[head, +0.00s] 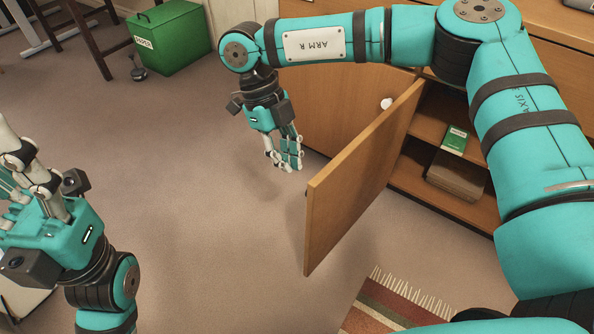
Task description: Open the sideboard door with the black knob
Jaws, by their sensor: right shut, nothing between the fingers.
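The sideboard (408,190) stands at the upper right. One wooden door (350,190) is swung wide open, its free edge toward me and its inner face in view. A white knob (387,103) shows on the closed door (320,110) to the left. My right gripper (284,165) points down just left of the open door's free edge, fingers together and empty, apart from the door as far as I can see. My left gripper (14,165) is at the left edge, its fingers partly cut off.
Inside the open compartment are a green box (455,140) and a brown box (457,176) on shelves. A striped fringed rug (400,300) lies below the door. A green bin (175,38) and a dark wooden chair (92,45) stand at the back. The carpet between is clear.

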